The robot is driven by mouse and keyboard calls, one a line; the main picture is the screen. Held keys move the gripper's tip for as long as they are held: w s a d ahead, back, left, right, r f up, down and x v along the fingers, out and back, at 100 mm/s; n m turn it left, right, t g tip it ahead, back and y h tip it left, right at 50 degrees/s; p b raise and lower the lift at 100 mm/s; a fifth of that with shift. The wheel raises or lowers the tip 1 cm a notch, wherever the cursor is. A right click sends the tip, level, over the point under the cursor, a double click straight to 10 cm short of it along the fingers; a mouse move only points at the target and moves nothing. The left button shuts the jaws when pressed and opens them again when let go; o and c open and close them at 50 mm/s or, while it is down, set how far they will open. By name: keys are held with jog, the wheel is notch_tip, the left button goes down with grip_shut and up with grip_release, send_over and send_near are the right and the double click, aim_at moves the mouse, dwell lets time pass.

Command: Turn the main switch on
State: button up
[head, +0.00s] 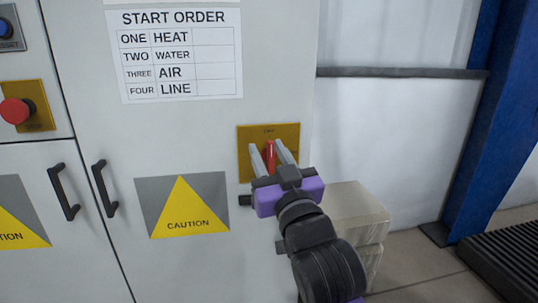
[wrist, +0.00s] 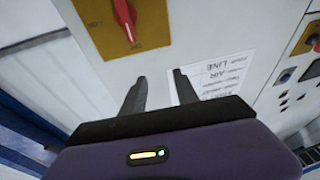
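The main switch is a red handle (head: 270,157) on a yellow plate (head: 243,163) at the cabinet's right side. The handle stands about upright, with a small label above it that I cannot read surely. In the wrist view the red handle (wrist: 124,17) has a white mark at its tip, on the yellow plate (wrist: 155,25). My gripper (head: 271,152) is in front of the plate, its two fingers apart and empty. In the head view the handle shows between the fingers. In the wrist view it lies beyond and left of the fingertips (wrist: 160,75), not between them.
A START ORDER sheet (head: 180,55) is on the cabinet above. A red push button (head: 15,110) and dark door handles (head: 105,188) are to the left. A pale box (head: 355,208) stands right of the cabinet. A blue post (head: 500,120) is at the right.

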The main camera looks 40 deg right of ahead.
jog(key=d+m+g+h, duration=0.1)
jog(key=d+m+g, duration=0.1)
jog(key=d, duration=0.1)
jog(key=g, duration=0.2)
send_near(272, 150)
jog(key=x, duration=0.2)
jog(key=shift+p+x, duration=0.5)
jog(key=shift+x, duration=3.15)
grip_shut()
